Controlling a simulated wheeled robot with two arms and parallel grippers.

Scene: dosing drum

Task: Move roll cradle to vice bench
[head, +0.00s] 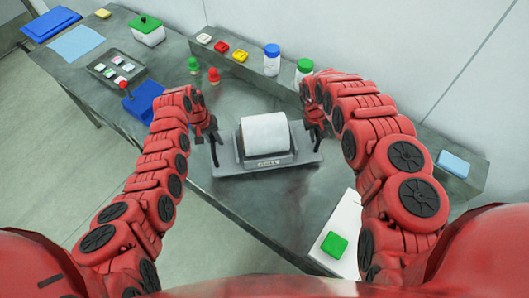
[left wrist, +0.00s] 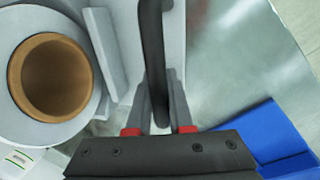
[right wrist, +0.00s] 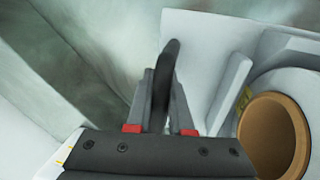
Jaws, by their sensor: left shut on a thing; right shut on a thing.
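The roll cradle (head: 268,162) is a grey tray with a white roll (head: 264,133) lying in it, in the middle of the head view. Black handles stand at its two ends. My left gripper (head: 213,140) is shut on the left handle, which shows between the fingers in the left wrist view (left wrist: 153,50). My right gripper (head: 316,132) is shut on the right handle, which also shows in the right wrist view (right wrist: 163,80). The roll's brown core shows in both wrist views. I cannot tell whether the cradle touches the bench.
Bottles (head: 272,60) stand on the raised back ledge.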

